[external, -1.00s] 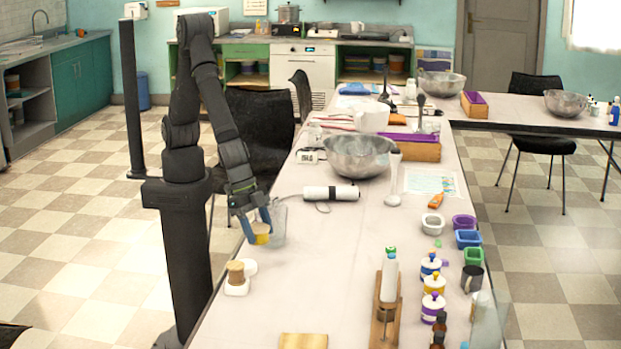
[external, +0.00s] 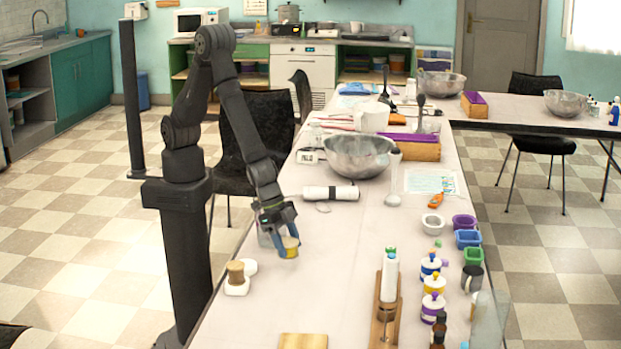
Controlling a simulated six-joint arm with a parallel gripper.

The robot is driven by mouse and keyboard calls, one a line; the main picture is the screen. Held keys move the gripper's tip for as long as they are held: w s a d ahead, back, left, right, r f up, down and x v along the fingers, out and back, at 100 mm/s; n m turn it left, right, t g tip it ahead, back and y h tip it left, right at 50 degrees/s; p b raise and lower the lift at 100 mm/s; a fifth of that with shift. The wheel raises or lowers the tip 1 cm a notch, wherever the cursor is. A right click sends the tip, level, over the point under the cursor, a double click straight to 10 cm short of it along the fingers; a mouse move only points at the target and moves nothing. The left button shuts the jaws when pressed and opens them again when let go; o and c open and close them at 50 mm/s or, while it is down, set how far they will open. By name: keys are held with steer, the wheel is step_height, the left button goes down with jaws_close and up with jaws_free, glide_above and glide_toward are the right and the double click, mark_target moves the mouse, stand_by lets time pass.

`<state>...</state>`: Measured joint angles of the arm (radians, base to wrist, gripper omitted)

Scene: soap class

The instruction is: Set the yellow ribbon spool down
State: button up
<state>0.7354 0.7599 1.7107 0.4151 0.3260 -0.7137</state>
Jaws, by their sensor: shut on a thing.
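The yellow ribbon spool (external: 290,243) is between the fingers of my gripper (external: 287,246), near the left side of the long table. My gripper points down and is shut on the spool, hiding part of it. I cannot tell for certain whether the spool touches the tabletop (external: 330,265) or is just above it.
A brown spool (external: 236,272) stands on a white holder to the left. A white roll (external: 330,192) and a metal bowl (external: 358,156) lie farther back. A wooden stand with a white bottle (external: 389,280) is to the right. A wooden block (external: 302,341) is at the front.

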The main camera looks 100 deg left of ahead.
mark_target(289, 255)
steer(key=shift+w+f, duration=0.1)
steer(key=shift+f, duration=1.95)
steer(key=shift+f, duration=0.15)
steer(key=o, duration=1)
steer(key=v, duration=1.2)
steer(key=shift+a, duration=0.1)
